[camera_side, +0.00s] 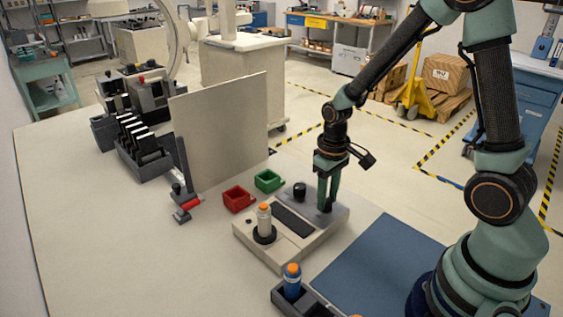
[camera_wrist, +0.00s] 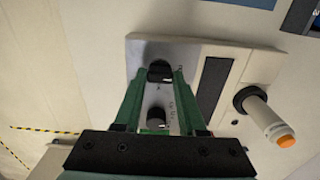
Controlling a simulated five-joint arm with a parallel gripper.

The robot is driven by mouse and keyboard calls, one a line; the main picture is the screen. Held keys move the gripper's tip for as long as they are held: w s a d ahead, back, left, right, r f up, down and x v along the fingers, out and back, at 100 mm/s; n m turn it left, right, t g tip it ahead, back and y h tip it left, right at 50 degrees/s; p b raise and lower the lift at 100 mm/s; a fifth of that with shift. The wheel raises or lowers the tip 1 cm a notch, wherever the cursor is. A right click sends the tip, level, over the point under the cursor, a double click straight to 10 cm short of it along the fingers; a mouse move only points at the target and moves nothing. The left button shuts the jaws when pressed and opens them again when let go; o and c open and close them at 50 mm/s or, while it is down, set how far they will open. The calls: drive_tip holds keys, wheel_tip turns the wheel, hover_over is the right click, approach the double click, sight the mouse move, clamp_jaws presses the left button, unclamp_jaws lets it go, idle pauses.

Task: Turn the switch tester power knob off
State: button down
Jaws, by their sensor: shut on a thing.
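The switch tester (camera_side: 285,243) is a light grey box on the bench. It also shows in the wrist view (camera_wrist: 237,75). My gripper (camera_side: 327,206) points straight down over its right end. In the wrist view, my fingertips (camera_wrist: 159,74) stand on both sides of a black knob (camera_wrist: 160,68) and are shut on it. A second black knob (camera_side: 299,191) stands free on the panel; in the wrist view it lies between my fingers, nearer the palm (camera_wrist: 155,115). The panel lettering is too small to read, so I cannot tell which is the power knob.
A white switch with an orange cap (camera_side: 264,219) stands upright in the tester's round socket. Red (camera_side: 237,199) and green (camera_side: 268,181) bins sit behind it, near an upright grey panel (camera_side: 220,130). A blue mat (camera_side: 385,265) and dark tray (camera_side: 312,302) lie in front.

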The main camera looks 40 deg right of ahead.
drive_tip(key=shift+r, duration=0.1)
idle(0.4)
drive_tip(key=shift+c, duration=2.4)
unclamp_jaws()
wheel_tip(320, 180, up, 12)
